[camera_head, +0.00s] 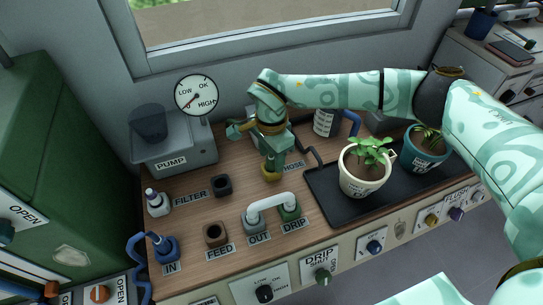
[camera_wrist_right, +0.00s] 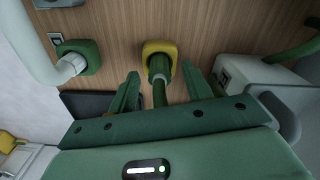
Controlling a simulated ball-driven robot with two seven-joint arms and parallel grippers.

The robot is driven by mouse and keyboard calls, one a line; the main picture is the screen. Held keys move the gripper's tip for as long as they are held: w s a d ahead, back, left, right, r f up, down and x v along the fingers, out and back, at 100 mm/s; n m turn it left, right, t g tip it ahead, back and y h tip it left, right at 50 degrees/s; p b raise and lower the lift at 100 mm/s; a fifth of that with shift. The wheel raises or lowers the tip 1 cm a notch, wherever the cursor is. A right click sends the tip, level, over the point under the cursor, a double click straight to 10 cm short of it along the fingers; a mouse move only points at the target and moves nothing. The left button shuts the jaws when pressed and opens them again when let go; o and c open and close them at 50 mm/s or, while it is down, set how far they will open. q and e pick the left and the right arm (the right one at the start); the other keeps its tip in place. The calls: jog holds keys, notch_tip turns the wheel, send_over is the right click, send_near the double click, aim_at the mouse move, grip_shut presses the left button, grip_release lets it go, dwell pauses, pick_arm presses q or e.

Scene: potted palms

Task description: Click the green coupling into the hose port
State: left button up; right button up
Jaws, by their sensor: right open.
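The yellow hose port (camera_head: 271,175) stands on the wooden counter beside the HOSE label, partly hidden by my right gripper (camera_head: 273,160) above it. In the right wrist view the square yellow port (camera_wrist_right: 152,45) shows with the green coupling (camera_wrist_right: 158,66) at its mouth. The coupling has a grey ring, and a green hose (camera_wrist_right: 159,95) runs from it back towards the gripper. My right gripper's two fingers are open, one on each side of the coupling and hose, with gaps visible. I cannot tell whether the coupling is fully seated. My left gripper is out of view.
A white pipe (camera_head: 271,197) joins the OUT and DRIP ports in front. A black tray (camera_head: 320,190) with two potted plants stands to the right. The pump (camera_head: 178,150) and gauge (camera_head: 196,95) are at the back left. FILTER (camera_head: 222,184) and FEED (camera_head: 215,233) sockets stand left.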

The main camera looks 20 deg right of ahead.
pick_arm(q)
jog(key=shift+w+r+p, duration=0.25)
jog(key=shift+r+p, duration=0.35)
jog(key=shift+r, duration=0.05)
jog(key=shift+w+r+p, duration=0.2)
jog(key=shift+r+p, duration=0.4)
jog(key=shift+p, duration=0.05)
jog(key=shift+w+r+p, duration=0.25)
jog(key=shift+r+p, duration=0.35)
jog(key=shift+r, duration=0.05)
pick_arm(e)
notch_tip(320, 180, up, 15)
jog(key=shift+r, duration=0.15)
